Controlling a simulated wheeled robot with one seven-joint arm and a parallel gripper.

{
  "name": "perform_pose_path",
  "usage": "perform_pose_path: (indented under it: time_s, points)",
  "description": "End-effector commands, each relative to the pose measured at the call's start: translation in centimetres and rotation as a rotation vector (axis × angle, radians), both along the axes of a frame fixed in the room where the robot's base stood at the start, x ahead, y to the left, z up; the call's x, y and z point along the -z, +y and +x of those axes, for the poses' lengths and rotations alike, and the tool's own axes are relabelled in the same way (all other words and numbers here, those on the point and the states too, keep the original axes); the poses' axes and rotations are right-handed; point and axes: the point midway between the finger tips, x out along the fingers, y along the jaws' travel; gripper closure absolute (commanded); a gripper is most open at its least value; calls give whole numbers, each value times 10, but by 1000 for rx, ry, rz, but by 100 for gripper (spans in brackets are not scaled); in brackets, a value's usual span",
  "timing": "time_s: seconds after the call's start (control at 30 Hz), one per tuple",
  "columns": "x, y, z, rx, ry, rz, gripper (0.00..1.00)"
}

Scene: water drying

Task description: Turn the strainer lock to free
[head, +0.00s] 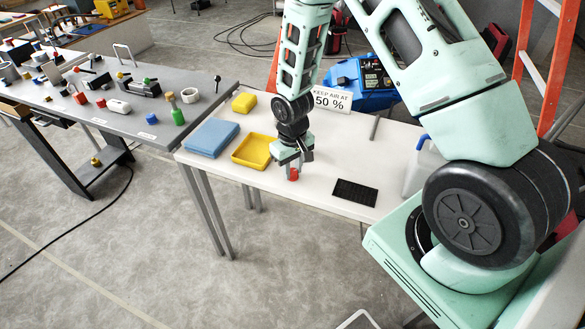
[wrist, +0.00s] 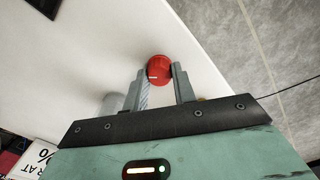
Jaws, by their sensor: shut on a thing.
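A round red knob (head: 293,175), which I take for the strainer lock, is at the front part of the white table. In the wrist view the red knob (wrist: 159,70) sits between the two grey fingers, with a small pale mark on its face. My gripper (head: 292,165) points down from above and is shut on the knob; it also shows in the wrist view (wrist: 160,78). The body below the knob is mostly hidden, and I cannot read the lock's position.
A yellow tray (head: 237,152), a blue folded cloth (head: 211,137) and a yellow sponge (head: 244,102) lie left of my gripper on the white table (head: 320,187). A black mat (head: 355,193) lies right. A sign (head: 331,99) and blue machine (head: 362,85) are behind.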

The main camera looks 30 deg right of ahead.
Motion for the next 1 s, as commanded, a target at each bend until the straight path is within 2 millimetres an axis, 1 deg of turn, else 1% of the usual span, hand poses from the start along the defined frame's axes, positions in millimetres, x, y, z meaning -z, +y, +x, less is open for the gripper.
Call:
perform_pose_path:
  time_s: [0.3, 0.6, 0.8, 1.0]
  points:
    - [-1, 0, 0, -299, -2, 0, 96]
    - [-1, 0, 0, -560, -1, 0, 96]
    - [-1, 1, 0, -691, -1, 0, 96]
    - [-1, 1, 0, -773, -1, 0, 96]
